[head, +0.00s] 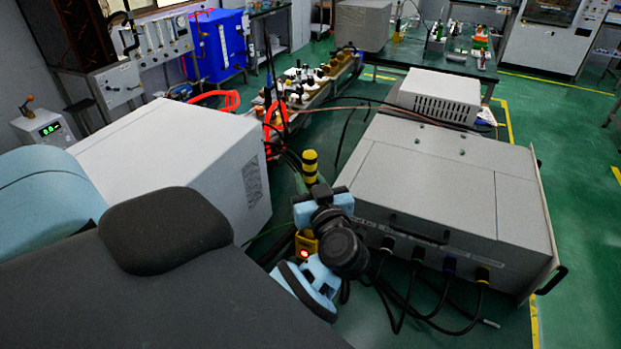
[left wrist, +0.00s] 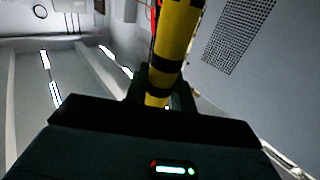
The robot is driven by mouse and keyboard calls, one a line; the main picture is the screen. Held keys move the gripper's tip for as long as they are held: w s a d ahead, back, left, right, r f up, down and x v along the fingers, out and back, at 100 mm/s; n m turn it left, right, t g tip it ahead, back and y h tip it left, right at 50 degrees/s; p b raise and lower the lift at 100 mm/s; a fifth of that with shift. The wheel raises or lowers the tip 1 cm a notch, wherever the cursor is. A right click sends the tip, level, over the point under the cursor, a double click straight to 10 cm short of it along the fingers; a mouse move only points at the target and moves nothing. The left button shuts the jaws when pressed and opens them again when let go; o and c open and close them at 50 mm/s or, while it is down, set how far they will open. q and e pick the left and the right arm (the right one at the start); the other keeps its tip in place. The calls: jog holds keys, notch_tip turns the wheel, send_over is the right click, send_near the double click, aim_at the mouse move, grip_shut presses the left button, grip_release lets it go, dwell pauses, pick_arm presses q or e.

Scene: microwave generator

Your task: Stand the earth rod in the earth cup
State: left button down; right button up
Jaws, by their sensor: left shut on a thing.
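The earth rod, striped yellow and black, stands roughly upright at the middle of the head view (head: 310,166). It also shows in the left wrist view (left wrist: 172,50), running up out of the jaws. My left gripper (head: 313,192) is shut on the rod, with its light blue and black wrist below and to the right. In the left wrist view the dark fingers (left wrist: 164,98) close around the rod. The rod's lower end is hidden. My right gripper is out of view.
A large grey cabinet (head: 455,185) with cables at its front stands right of the gripper. A white cabinet (head: 175,160) stands to the left. Red hoses and a row of fittings (head: 305,85) lie behind. Green floor is free at the far right.

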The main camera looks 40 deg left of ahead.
pick_arm(q)
jog(key=shift+f, duration=0.5)
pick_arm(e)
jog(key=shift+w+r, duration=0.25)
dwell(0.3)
pick_arm(q)
jog(key=c, duration=1.1)
grip_release()
jog(key=shift+d, duration=0.1)
